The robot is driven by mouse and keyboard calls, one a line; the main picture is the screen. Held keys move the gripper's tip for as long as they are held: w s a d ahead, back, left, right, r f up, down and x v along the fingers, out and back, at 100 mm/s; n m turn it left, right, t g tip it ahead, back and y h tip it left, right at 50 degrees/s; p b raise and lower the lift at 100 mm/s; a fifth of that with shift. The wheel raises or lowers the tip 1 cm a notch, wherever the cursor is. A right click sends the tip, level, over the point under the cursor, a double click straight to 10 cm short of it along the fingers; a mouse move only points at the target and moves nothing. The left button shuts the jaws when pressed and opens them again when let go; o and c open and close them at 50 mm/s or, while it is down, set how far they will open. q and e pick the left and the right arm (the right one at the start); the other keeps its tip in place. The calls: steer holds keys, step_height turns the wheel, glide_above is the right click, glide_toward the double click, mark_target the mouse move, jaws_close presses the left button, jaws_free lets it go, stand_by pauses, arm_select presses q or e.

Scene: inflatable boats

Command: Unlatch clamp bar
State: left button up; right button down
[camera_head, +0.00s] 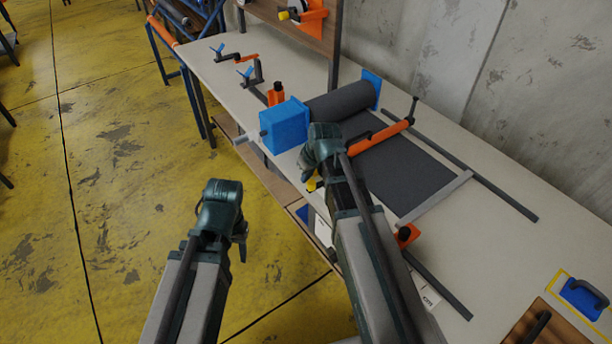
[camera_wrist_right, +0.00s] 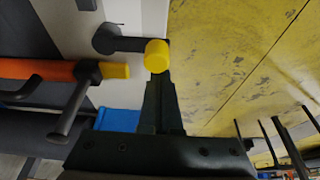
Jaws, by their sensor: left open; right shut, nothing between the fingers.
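The clamp bar (camera_head: 385,134) is an orange bar lying across the dark sheet (camera_head: 405,172) near the roll. Its near end is hidden behind my right arm in the head view. In the right wrist view the orange bar (camera_wrist_right: 40,72) comes in from the left, with a yellow tip. A yellow knob (camera_wrist_right: 157,56) on a dark arm shows at the tips of my right gripper (camera_wrist_right: 162,76). The gripper is shut and empty; I cannot tell whether it touches the knob. My left gripper (camera_head: 240,238) is open, over the floor left of the bench.
A dark roll (camera_head: 340,103) sits between blue blocks (camera_head: 284,126) on the pale bench (camera_head: 500,240). Dark rails flank the sheet, and a grey crossbar (camera_head: 434,198) lies over it. The concrete wall closes the far side.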

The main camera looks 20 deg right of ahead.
steer(key=shift+w, duration=0.1)
stand_by(0.3)
steer(key=w+a, duration=0.2)
steer(key=w, duration=0.2)
arm_select(q)
step_height(320, 180, up, 10)
steer(key=p, duration=0.9)
steer(key=shift+w+a+f, duration=0.15)
steer(key=shift+a+f, duration=0.1)
steer(key=shift+a, duration=0.15)
arm_select(e)
steer(key=v, duration=1)
steer(key=shift+s+d, duration=0.25)
steer(key=shift+d, duration=0.05)
steer(key=s+a+g+h, duration=0.1)
steer(key=s+a+g, duration=0.1)
steer(key=s+a, duration=0.4)
steer(key=s+a+f+g+h, duration=0.1)
steer(key=s+a, duration=0.5)
steer(key=s, duration=0.7)
steer(key=shift+s+a+g+h, duration=0.3)
steer(key=shift+a+g, duration=0.05)
steer(key=shift+g, duration=0.15)
steer(key=shift+f, duration=0.1)
